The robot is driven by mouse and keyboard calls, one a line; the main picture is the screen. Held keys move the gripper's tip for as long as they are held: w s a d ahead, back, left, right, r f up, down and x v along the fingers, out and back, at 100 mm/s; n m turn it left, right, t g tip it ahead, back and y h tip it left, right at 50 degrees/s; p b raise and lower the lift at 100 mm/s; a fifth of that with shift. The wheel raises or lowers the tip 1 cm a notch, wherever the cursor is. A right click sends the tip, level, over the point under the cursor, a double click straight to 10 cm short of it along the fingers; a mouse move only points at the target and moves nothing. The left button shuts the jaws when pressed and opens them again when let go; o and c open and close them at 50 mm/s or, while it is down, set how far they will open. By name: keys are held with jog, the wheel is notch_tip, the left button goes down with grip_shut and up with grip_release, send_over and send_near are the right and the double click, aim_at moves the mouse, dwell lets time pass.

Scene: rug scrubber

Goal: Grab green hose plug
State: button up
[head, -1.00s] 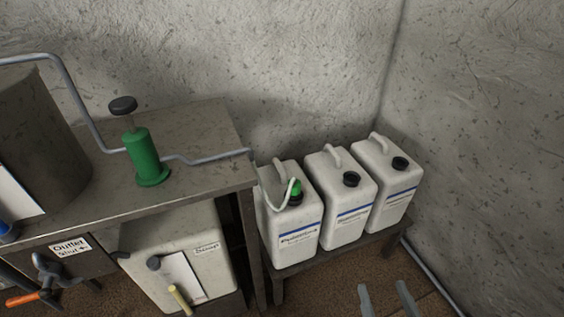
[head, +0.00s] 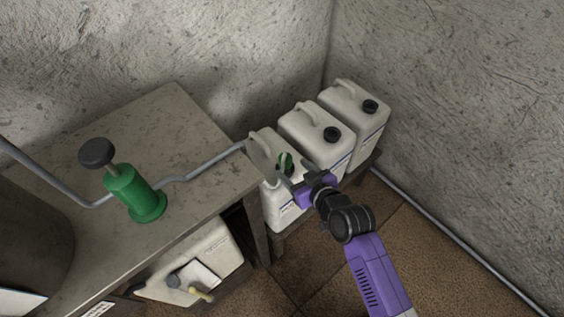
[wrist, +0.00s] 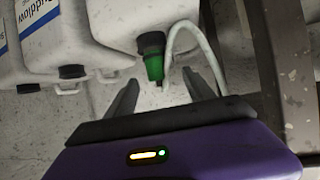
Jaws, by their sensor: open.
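The green hose plug (head: 284,162) sits on the black neck of the left white canister (head: 262,143). In the wrist view the plug (wrist: 154,68) is green with a black part, and a pale hose (wrist: 196,38) curves beside it. My gripper (head: 290,182) is purple and black, and it is open. In the wrist view its two grey fingers (wrist: 163,86) point toward the plug, which shows between them, slightly ahead of the tips. I cannot tell whether any finger touches the plug. In the head view my gripper hides part of the canister's front.
Two more white canisters, the middle one (head: 310,138) and the right one (head: 350,108), stand on the same low bench. A grey table (head: 190,115) with a green pump (head: 132,195) and a metal pipe (head: 205,163) stands left. Floor (head: 425,245) is clear at the right.

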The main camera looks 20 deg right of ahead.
aim_at(289, 164)
jog(key=shift+d+x, duration=0.15)
jog(key=shift+x, duration=1.55)
jog(key=shift+d+x, duration=0.15)
jog(key=shift+x, duration=1.5)
grip_shut()
